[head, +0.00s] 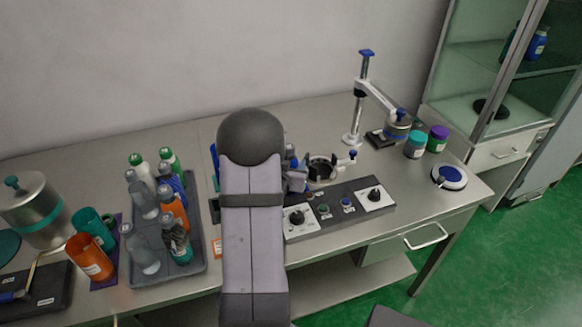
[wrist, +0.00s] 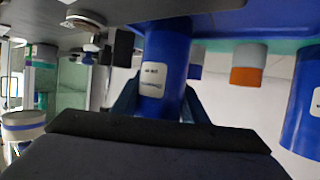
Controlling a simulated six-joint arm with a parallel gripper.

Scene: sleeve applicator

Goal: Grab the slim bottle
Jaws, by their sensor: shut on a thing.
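My gripper (wrist: 160,104) is shut on a blue cylindrical bottle (wrist: 165,55) with a white label, one dark blue finger on each side of it. The bottle's upper part in the wrist view meets a dark surface, and I cannot tell whether it touches it. In the head view my arm covers the gripper and most of what it holds; a sliver of blue (head: 214,160) shows left of the arm. Another, wider blue container (wrist: 303,105) with a label is at the right of the wrist view.
A grey tray (head: 190,277) left of my arm holds several bottles. An orange cup (head: 90,258) and a teal cup (head: 94,229) are left of it. A control box (head: 335,217) and a ring fixture (head: 321,170) stand right of my arm. Bare table lies at the back.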

